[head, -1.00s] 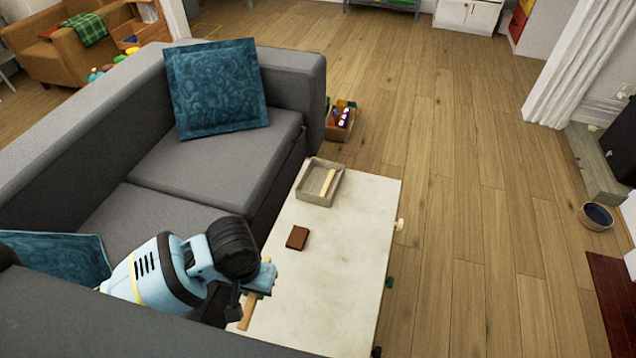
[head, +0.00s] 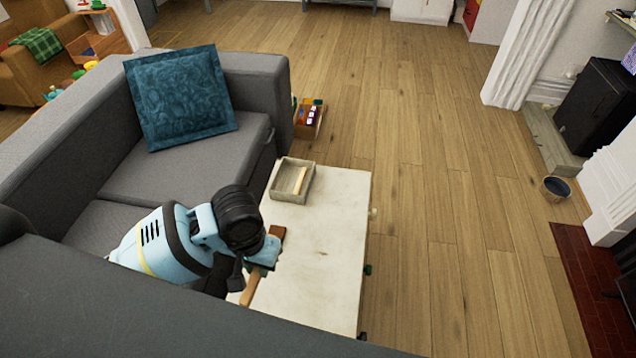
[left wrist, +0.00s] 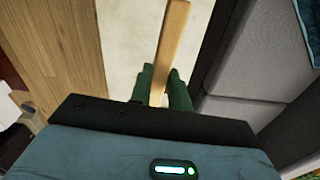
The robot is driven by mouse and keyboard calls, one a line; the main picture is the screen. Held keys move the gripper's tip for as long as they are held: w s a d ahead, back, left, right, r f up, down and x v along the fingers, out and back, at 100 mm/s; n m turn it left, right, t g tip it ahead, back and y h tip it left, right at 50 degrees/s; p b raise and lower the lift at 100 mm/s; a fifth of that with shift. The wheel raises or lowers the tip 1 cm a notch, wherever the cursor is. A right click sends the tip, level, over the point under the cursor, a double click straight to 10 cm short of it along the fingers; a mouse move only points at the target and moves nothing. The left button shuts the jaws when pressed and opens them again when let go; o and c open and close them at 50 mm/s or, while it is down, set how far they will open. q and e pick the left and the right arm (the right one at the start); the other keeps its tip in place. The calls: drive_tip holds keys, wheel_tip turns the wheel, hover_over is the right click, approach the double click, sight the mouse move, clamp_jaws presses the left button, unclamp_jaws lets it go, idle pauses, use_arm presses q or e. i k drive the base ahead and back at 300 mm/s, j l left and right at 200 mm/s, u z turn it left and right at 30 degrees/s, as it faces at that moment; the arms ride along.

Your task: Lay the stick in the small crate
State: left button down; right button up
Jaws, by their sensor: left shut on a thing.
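My left gripper (head: 260,262) is shut on a light wooden stick (head: 249,290), above the near left part of the white table. The stick (left wrist: 170,45) also shows in the left wrist view, between the green fingers (left wrist: 166,88), pointing away from the wrist. The small crate (head: 288,197), grey and open-topped, stands at the far end of the table, beyond my gripper. Another pale stick (head: 300,181) lies in the crate. My right gripper is not in view.
A brown block (head: 279,233) on the table (head: 335,230) is partly hidden behind my gripper. A grey sofa (head: 185,165) borders the table on the left. A box of toys (head: 309,118) stands on the floor beyond. The wooden floor to the right is mostly clear.

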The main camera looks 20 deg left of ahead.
sight(288, 181)
drive_tip(key=l+z, duration=0.25)
drive_tip(key=i+l, duration=0.1)
drive_tip(key=l, duration=0.2)
drive_tip(key=i+l+z, duration=0.15)
drive_tip(key=l, duration=0.2)
drive_tip(key=i+l, duration=0.5)
drive_tip(key=l, duration=0.2)
drive_tip(key=i+l+u, duration=0.15)
drive_tip(key=i, duration=0.35)
drive_tip(key=i+l+u, duration=0.2)
drive_tip(key=i, duration=0.25)
drive_tip(key=i+u, duration=0.15)
drive_tip(key=i, duration=0.45)
drive_tip(key=i+l+u, duration=0.2)
drive_tip(key=i, duration=0.35)
drive_tip(key=i+j+u, duration=0.1)
drive_tip(key=i+u, duration=0.3)
drive_tip(key=i+l+u, duration=0.1)
drive_tip(key=i+u, duration=0.25)
drive_tip(key=i, duration=0.25)
drive_tip(key=i+u, duration=0.2)
drive_tip(key=u, duration=0.15)
drive_tip(key=i+u, duration=0.5)
drive_tip(key=u, duration=0.2)
drive_tip(key=i+u, duration=0.2)
drive_tip(key=u, duration=0.2)
drive_tip(key=i+u, duration=0.2)
drive_tip(key=u, duration=0.15)
drive_tip(key=i+u, duration=0.15)
drive_tip(key=u, duration=0.25)
